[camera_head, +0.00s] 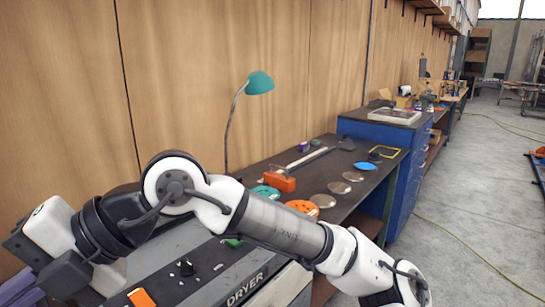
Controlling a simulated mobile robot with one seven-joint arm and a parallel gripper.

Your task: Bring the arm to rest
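My arm (280,222) crosses the lower part of the head view. It runs from the lower right up to a bent white joint (178,187) at centre left, then down to a black joint (105,228). The far end of the arm is at the lower left, close to the wooden wall, among white and dark blocky parts. My gripper's fingers cannot be made out clearly there, and I cannot tell whether they are open or shut. No held object can be made out.
A dark workbench (330,165) runs along the wooden wall. On it are a green lamp (258,83), an orange block (280,180), several flat discs and a blue piece (366,166). A machine marked DRYER (246,288) is below my arm.

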